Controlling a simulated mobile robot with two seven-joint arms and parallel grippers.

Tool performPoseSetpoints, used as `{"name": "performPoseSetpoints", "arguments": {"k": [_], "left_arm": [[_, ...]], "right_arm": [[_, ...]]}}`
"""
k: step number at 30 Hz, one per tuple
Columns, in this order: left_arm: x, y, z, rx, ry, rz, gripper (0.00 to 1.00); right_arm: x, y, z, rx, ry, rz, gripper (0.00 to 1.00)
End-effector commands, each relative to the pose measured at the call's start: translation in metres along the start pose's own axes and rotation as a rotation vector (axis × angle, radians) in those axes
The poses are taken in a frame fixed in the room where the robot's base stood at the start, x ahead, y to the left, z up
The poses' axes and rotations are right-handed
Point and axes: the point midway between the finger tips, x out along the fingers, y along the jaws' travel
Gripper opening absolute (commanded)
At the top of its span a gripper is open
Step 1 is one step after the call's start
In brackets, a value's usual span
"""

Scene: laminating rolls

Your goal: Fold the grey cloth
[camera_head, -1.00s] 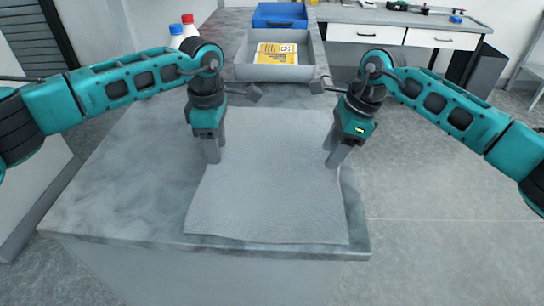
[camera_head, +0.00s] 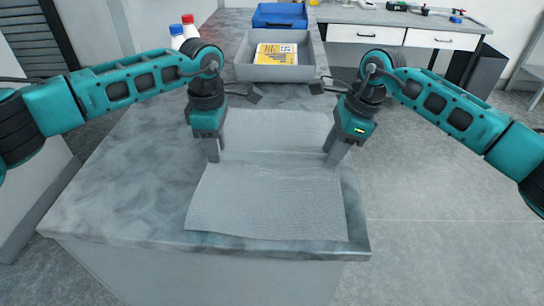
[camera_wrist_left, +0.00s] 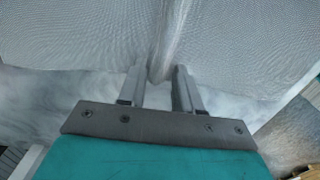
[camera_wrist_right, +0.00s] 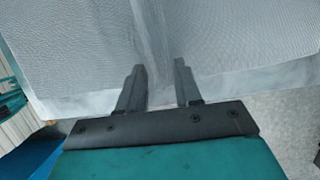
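The grey cloth (camera_head: 265,205) lies on the grey marbled table, with a crease running across it between my two grippers. My left gripper (camera_head: 213,155) points down at the cloth's left edge. In the left wrist view its fingers (camera_wrist_left: 158,85) stand apart, with a raised ridge of cloth between them. My right gripper (camera_head: 334,157) points down at the cloth's right edge. In the right wrist view its fingers (camera_wrist_right: 160,85) are also apart, with a cloth ridge between them. Whether the fingers touch the ridges cannot be told.
The marbled table (camera_head: 110,190) is bare left of the cloth. A grey bin (camera_head: 250,72) holding a yellow package (camera_head: 277,54) stands behind, with a blue bin (camera_head: 279,16) beyond. Two bottles, one with a blue cap (camera_head: 177,37) and one with a red cap (camera_head: 189,26), stand behind my left arm.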

Motion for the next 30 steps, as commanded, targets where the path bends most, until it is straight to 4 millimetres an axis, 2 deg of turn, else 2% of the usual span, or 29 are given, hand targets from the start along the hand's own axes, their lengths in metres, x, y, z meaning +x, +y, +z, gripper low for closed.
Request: {"name": "performPoseSetpoints", "arguments": {"k": [20,30], "left_arm": [[0.0014,-0.0004,-0.0003,0.000,0.001,-0.002,0.01],[0.0015,-0.0005,-0.0003,0.000,0.001,-0.002,0.00]], "right_arm": [[0.0029,0.0009,-0.0019,0.002,0.004,0.004,0.01],[0.0033,0.0012,-0.0022,0.002,0.005,0.005,0.00]]}}
